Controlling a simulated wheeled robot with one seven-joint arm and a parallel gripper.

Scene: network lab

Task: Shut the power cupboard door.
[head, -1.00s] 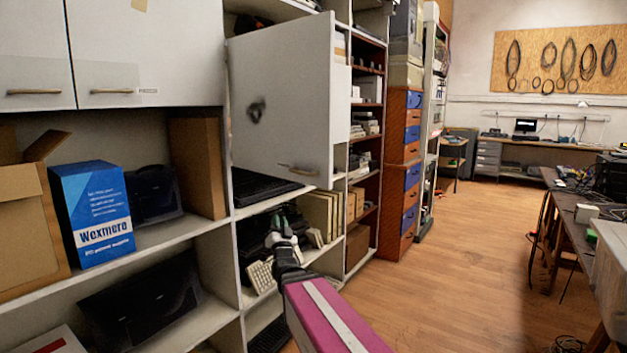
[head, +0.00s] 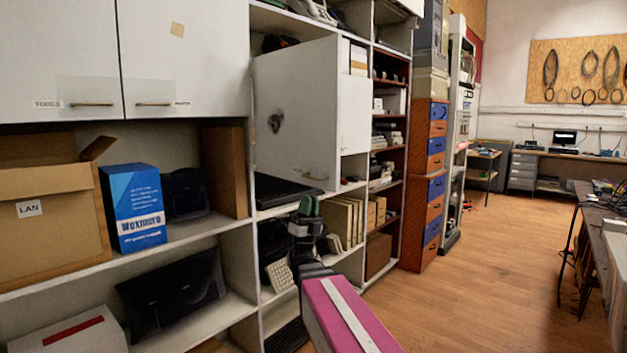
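A pale grey cupboard door (head: 297,110) stands open in the middle of the head view. It is hinged at its left side, and its free right edge sticks out towards the room. A handle (head: 313,175) sits low on it, and a dark mark shows on its face. No name is readable on this door. My gripper (head: 308,207), with green fingertips, is below the door's lower edge and in front of the shelves. It appears apart from the door and holds nothing that I can see. Its finger gap is not clear from this angle.
Two shut cupboard doors (head: 185,50) are at the upper left. A cardboard box (head: 50,235), a blue box (head: 133,215) and dark devices fill the shelves below. Orange and blue drawers (head: 425,190) stand farther back. A cluttered bench (head: 602,215) is at the right. The wooden floor between is clear.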

